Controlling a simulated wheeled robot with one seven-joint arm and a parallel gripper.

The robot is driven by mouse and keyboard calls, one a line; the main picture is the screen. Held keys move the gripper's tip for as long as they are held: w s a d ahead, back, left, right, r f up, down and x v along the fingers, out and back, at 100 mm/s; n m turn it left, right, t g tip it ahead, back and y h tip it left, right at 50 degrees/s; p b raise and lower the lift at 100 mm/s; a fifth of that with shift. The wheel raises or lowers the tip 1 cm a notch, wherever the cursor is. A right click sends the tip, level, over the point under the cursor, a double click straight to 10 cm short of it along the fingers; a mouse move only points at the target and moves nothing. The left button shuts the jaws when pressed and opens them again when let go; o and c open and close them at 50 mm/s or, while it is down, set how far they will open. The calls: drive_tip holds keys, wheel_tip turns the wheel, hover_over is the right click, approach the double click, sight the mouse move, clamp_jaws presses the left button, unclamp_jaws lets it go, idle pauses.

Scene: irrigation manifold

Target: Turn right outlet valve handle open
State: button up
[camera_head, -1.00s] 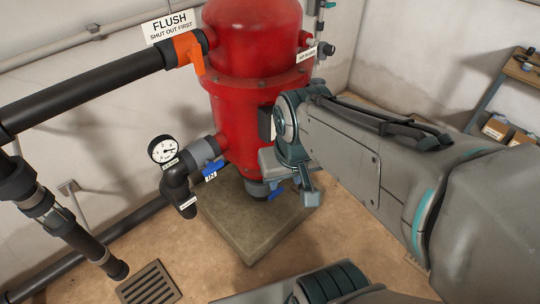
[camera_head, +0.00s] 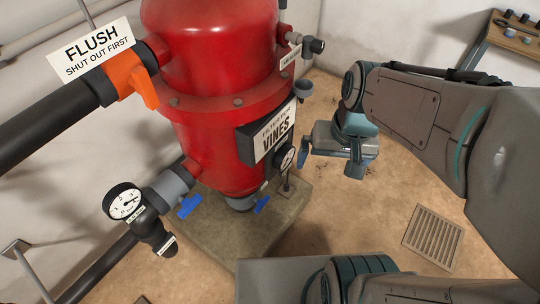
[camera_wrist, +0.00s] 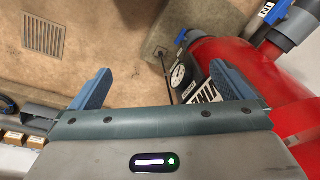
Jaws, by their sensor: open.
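A grey fitting (camera_head: 303,90) sticks out on the tank's right; I cannot make out an outlet handle there. My gripper (camera_head: 332,158) is open and empty in the air, right of the sign and apart from the tank. In the wrist view its blue fingers (camera_wrist: 162,85) are spread, with the tank (camera_wrist: 280,75) to the right. A blue handle (camera_wrist: 181,36) shows beyond them.
An orange flush handle (camera_head: 130,75) and another gauge (camera_head: 124,203) are at left. A floor drain (camera_head: 433,235) lies at right. A shelf (camera_head: 515,35) is at upper right. The floor around the gripper is clear.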

drive_tip(key=w+a+f+m+g+y+b, duration=0.25)
drive_tip(key=f+b, duration=0.25)
drive_tip(key=f, duration=0.4)
drive_tip(key=w+a+f+m+g+y+b, duration=0.1)
drive_tip(key=a+f+g+y+b, duration=0.2)
drive_tip(key=f, duration=0.6)
drive_tip(key=m+t+y+b, duration=0.8)
drive_tip(key=m+t+b, duration=0.7)
drive_tip(key=m+b, duration=0.85)
approach(264, 205)
drive_tip(key=w+a+b, duration=0.1)
drive_tip(key=a+b, duration=0.1)
drive_tip(key=w+a+n+b, duration=0.1)
drive_tip(key=w+a+b, duration=0.1)
drive_tip(key=w+a+n+b, duration=0.1)
drive_tip(key=a+b, duration=0.1)
drive_tip(key=shift+w+a+f+b, duration=0.15)
drive_tip(key=shift+w+a+b, duration=0.05)
drive_tip(key=shift+w+b, duration=0.15)
drive_tip(key=shift+x, duration=0.8)
drive_tip(key=shift+c, duration=0.3)
drive_tip(key=c, duration=0.6)
